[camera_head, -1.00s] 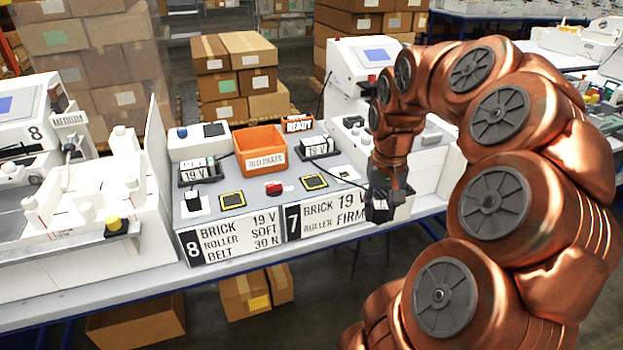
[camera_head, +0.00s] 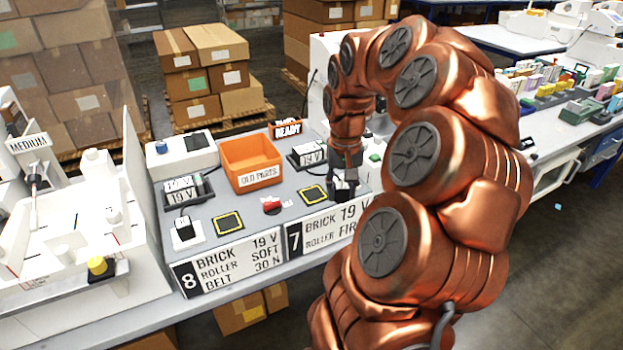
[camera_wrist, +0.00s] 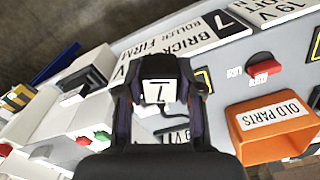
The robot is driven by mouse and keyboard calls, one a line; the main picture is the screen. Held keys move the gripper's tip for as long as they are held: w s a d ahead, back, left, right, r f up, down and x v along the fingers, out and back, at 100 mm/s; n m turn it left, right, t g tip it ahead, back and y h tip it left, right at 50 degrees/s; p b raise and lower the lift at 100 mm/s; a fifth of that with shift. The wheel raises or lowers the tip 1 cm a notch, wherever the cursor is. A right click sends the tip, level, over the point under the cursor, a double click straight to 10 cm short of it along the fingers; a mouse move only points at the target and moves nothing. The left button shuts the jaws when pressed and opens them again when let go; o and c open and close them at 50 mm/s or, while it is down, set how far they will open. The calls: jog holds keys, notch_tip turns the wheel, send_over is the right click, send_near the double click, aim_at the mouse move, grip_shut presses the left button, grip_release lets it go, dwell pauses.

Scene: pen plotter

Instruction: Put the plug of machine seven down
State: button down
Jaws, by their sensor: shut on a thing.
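My gripper (camera_head: 345,178) is low over the right end of the grey panel (camera_head: 237,208), behind the machine seven sign (camera_head: 325,228). In the wrist view my gripper (camera_wrist: 160,95) is shut on a dark plug (camera_wrist: 160,68) with a white face marked 7. A dark cable shows near the plug, close to a 19 V brick (camera_wrist: 172,136). A 19 V brick (camera_head: 308,154) also sits in a dark holder behind my gripper in the head view. Whether the plug touches the panel is hidden.
An orange old parts bin (camera_head: 252,165) stands at the panel's back, with a red switch (camera_head: 271,206) in front. Yellow-framed squares (camera_head: 313,194) lie on the panel. Machine eight's plug (camera_head: 184,229) stands on a white pad at the left. A white machine (camera_head: 325,75) rises behind my arm.

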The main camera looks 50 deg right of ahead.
jog(key=p, duration=0.3)
send_over(313, 195)
jog(key=shift+w+d+f, duration=0.1)
jog(key=shift+f, duration=0.35)
jog(key=shift+f+p, duration=0.5)
jog(key=shift+f, duration=0.2)
jog(key=shift+f+p, duration=0.35)
jog(key=shift+f, duration=0.7)
jog(key=shift+f, duration=0.2)
jog(key=c, duration=0.7)
grip_release()
jog(key=shift+c, duration=0.2)
jog(key=shift+r, duration=0.1)
